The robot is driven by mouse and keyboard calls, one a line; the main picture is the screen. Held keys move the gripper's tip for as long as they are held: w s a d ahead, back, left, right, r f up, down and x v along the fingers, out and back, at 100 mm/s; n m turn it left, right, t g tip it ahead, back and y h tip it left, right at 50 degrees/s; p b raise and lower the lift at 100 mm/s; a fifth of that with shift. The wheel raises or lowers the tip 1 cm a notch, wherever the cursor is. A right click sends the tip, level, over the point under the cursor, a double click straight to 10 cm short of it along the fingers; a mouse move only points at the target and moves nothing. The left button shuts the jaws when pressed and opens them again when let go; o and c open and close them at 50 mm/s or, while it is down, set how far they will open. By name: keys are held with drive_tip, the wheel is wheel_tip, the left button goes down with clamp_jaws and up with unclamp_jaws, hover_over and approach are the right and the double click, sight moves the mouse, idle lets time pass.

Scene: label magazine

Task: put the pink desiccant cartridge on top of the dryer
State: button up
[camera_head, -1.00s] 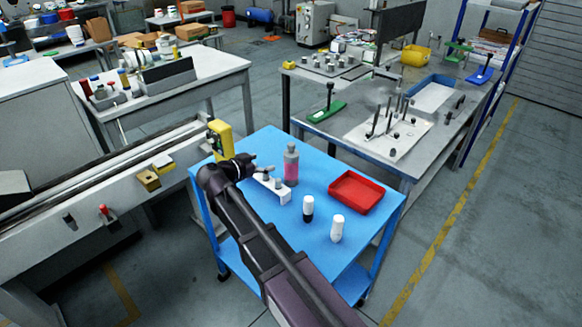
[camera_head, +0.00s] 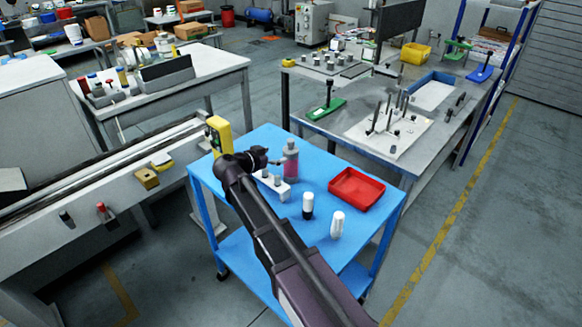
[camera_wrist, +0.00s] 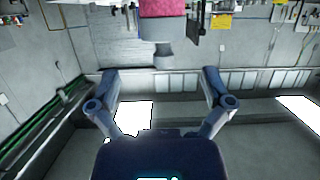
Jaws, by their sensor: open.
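The pink desiccant cartridge (camera_head: 291,172) stands upright on the blue cart, with a pink body and a grey neck and top. In the wrist view its pink body (camera_wrist: 163,8) and grey neck show at the top edge, apparently upside down. My gripper (camera_head: 280,161) is at the left side of the cartridge's upper part. In the wrist view the fingers of my gripper (camera_wrist: 160,72) are spread, with nothing between them. The cartridge's neck lies just beyond the fingertips, roughly centred. I cannot tell which thing is the dryer.
On the blue cart (camera_head: 262,222) a white rack (camera_head: 284,193) stands below my gripper. A red tray (camera_head: 356,189), a black-and-white bottle (camera_head: 308,206) and a white bottle (camera_head: 337,224) stand to the right. A yellow box (camera_head: 217,135) stands at the left corner. A grey workbench lies behind.

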sight(288, 150)
drive_tip(key=shift+x, duration=1.45)
drive_tip(key=shift+b, duration=0.3)
drive_tip(key=shift+f+b+x, duration=0.1)
drive_tip(key=shift+b+x, duration=0.3)
drive_tip(key=shift+x, duration=0.55)
drive_tip(key=shift+f+b+x, duration=0.15)
drive_tip(key=shift+b+x, duration=0.2)
drive_tip(key=shift+x, duration=0.6)
drive_tip(key=shift+w+d+f, duration=0.15)
drive_tip(key=shift+w+d, duration=0.15)
drive_tip(key=shift+w, duration=0.3)
drive_tip(key=c, duration=1.2)
drive_tip(key=shift+r, duration=0.25)
